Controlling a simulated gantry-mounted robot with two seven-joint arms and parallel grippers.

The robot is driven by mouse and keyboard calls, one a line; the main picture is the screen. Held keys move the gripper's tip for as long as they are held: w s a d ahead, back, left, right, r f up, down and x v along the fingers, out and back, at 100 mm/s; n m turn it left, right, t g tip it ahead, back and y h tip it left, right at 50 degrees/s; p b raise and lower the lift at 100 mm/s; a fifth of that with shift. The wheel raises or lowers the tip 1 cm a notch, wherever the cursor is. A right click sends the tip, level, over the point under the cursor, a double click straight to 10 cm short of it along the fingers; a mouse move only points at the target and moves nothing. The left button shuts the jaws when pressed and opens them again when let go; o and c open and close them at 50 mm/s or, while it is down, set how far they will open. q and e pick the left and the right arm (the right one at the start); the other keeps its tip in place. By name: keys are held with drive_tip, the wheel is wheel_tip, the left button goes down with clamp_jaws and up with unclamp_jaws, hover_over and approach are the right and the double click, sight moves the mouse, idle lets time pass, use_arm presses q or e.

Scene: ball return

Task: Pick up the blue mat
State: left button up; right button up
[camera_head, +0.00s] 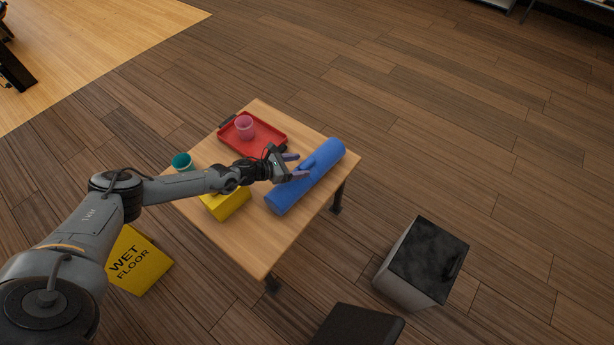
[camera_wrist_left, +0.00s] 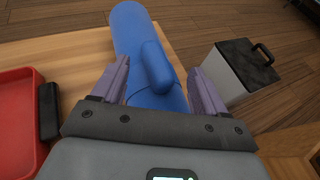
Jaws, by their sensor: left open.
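The blue mat (camera_head: 325,156) is rolled up and lies along the right side of the wooden table. It has a raised strap or handle on its upper side. My left gripper (camera_head: 297,166) is open at the mat, at its left side in the head view. In the left wrist view the mat (camera_wrist_left: 133,33) runs up from between the two open fingers of the gripper (camera_wrist_left: 160,85), with the raised part near the middle. I cannot tell whether the fingers touch it. My right gripper is not in view.
On the table (camera_head: 253,260) are a red tray (camera_head: 269,130) with a pink cup (camera_head: 244,126), a teal cup (camera_head: 182,161) and a yellow box (camera_head: 228,204). A yellow wet floor sign (camera_head: 138,262) and a grey box with a black lid (camera_head: 421,262) stand on the floor.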

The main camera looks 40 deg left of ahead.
use_arm(q)
drive_tip(key=shift+x, duration=1.15)
drive_tip(key=shift+r, duration=0.1)
drive_tip(key=shift+s, duration=0.1)
clamp_jaws()
drive_tip(key=shift+r, duration=0.2)
idle(0.3)
